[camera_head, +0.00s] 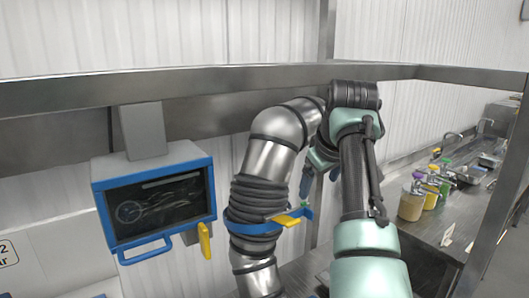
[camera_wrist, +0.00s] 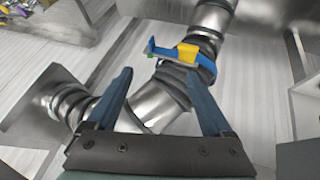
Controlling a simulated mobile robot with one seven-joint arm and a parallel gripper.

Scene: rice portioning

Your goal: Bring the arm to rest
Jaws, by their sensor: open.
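My gripper (camera_wrist: 155,105) shows at the bottom of the wrist view with its two blue fingers spread apart and nothing between them. Past the fingers is a shiny metal duct (camera_wrist: 158,105) with ribbed dark sections; it looks apart from the fingers, though the exact gap is hard to judge. In the head view my green and black arm reaches up in the middle, just right of the same duct (camera_head: 270,150). The arm hides most of the gripper there. A blue clamp with a yellow handle (camera_head: 288,220) circles the duct; it also shows in the wrist view (camera_wrist: 187,52).
A blue-framed screen (camera_head: 155,205) hangs left of the duct. A steel beam (camera_head: 220,85) crosses above, near the arm's top. A steel counter (camera_head: 425,235) at the right holds several colored containers (camera_head: 411,203) and taps.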

